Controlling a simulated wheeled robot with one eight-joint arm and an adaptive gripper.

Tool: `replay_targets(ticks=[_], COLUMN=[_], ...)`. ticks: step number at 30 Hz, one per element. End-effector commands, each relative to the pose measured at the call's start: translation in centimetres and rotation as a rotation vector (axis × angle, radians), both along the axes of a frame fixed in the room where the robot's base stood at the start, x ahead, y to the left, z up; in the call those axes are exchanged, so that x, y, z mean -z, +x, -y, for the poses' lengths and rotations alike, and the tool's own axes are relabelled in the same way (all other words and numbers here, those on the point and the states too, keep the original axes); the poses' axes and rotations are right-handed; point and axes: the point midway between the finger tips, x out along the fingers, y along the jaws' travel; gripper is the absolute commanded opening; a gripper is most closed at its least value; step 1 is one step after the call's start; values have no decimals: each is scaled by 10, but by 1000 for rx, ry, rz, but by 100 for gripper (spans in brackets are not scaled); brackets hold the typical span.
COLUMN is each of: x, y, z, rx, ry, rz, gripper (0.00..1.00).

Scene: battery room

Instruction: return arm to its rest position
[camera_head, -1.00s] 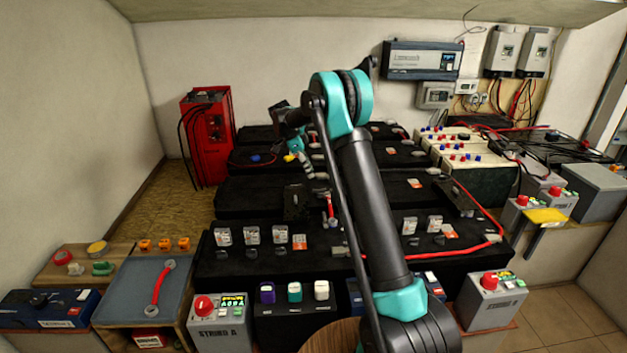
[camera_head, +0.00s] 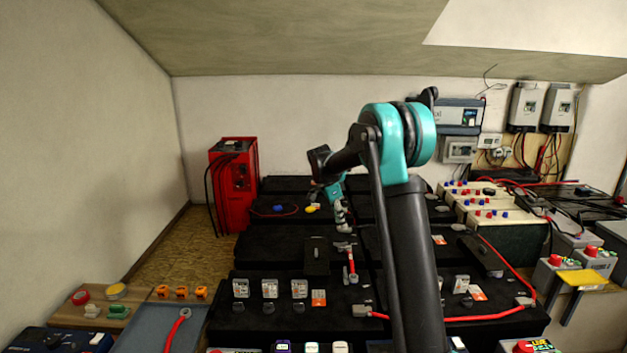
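My arm (camera_head: 406,240), black with teal joints, rises from the bottom right of the head view. It bends at a teal elbow near the centre, and the forearm reaches away over the black battery bank. My gripper (camera_head: 343,226) is small, points down and hangs above the middle of the bank. Its fingers are too small and dark to tell whether they are open or shut. I see no object clearly held in it. A red cable link (camera_head: 351,266) appears just below it; I cannot tell the gap between them.
Black battery blocks (camera_head: 262,243) fill the middle. A red charger cabinet (camera_head: 236,185) stands at the back left. Cream batteries (camera_head: 490,212) and a red cable (camera_head: 513,265) lie to the right. A grey tray (camera_head: 152,326) is at front left. Wall boxes (camera_head: 527,107) hang back right.

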Motion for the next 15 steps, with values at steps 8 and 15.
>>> replay_targets(ticks=[8,15], x=[-7,4], y=[-98,-189], z=[42,67], rx=[-344,-643], ry=[69,93], rz=[-18,-3], gripper=[31,31])
